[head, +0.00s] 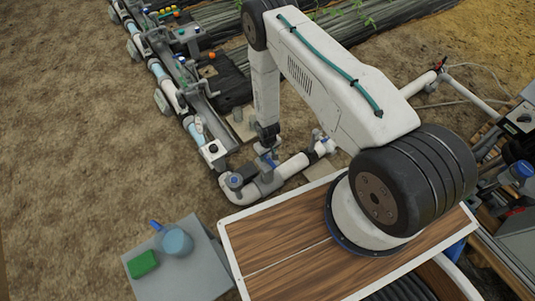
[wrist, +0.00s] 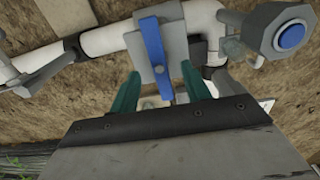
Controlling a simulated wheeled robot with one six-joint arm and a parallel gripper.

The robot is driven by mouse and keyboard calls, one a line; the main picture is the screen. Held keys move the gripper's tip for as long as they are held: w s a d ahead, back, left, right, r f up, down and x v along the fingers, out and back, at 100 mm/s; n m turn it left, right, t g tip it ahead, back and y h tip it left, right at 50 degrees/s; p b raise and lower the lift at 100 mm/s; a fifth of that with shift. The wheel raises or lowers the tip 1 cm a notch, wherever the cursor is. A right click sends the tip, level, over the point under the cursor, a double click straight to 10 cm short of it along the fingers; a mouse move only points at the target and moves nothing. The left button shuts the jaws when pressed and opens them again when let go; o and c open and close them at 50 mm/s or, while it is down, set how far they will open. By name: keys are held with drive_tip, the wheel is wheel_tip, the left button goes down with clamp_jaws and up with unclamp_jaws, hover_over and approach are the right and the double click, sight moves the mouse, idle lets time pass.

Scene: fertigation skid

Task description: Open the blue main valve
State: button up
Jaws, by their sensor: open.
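The blue main valve shows in the wrist view as a flat blue lever (wrist: 152,50) on a grey valve body across a white pipe. The lever points roughly up and down in that picture, so it lies across the pipe. My gripper (wrist: 160,73) is open, its two green fingers on either side of the lever's lower end, with gaps to both. I cannot tell how far above the lever the fingertips are. In the head view my gripper (head: 267,138) points down over the pipe, and a bit of the blue lever (head: 269,160) shows just below it.
A grey fitting with a round blue cap (wrist: 291,36) stands close on the right in the wrist view. The white pipe (head: 292,165) runs beside my base. A grey stand (head: 190,280) holds a green sponge-like block (head: 142,263) and a blue-grey cup (head: 177,241). Open soil lies to the left.

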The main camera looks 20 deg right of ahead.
sight(268, 158)
drive_tip(key=shift+f, duration=2.15)
drive_tip(key=c, duration=0.5)
drive_tip(key=o, duration=0.5)
drive_tip(key=shift+f, duration=0.25)
